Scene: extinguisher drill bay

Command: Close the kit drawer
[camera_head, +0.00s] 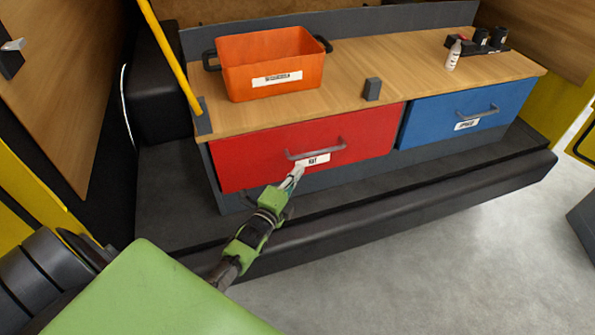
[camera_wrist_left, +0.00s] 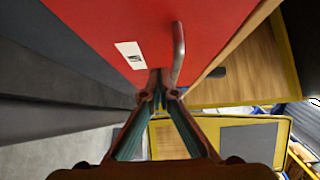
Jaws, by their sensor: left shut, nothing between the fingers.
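The kit drawer (camera_head: 250,153) is the red drawer at the left of the bench, with a white label (camera_head: 313,160) and a grey bar handle (camera_head: 316,149). Its front looks about flush with the bench edge, and no inside shows. My left gripper (camera_head: 297,172) is shut and empty, with its fingertips at the red front by the label, below the handle. In the left wrist view, the fingertips (camera_wrist_left: 161,88) meet the red front (camera_wrist_left: 105,28) between the label (camera_wrist_left: 131,55) and the handle (camera_wrist_left: 178,52). I cannot tell whether they touch it. My right gripper is not in view.
An orange bin (camera_head: 268,68) stands on the wooden bench top (camera_head: 400,66). A blue drawer (camera_head: 440,112) is at the right, looking shut. A small grey block (camera_head: 372,89) and a white bottle (camera_head: 453,55) are on top. A dark ledge (camera_head: 400,203) runs along the front.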

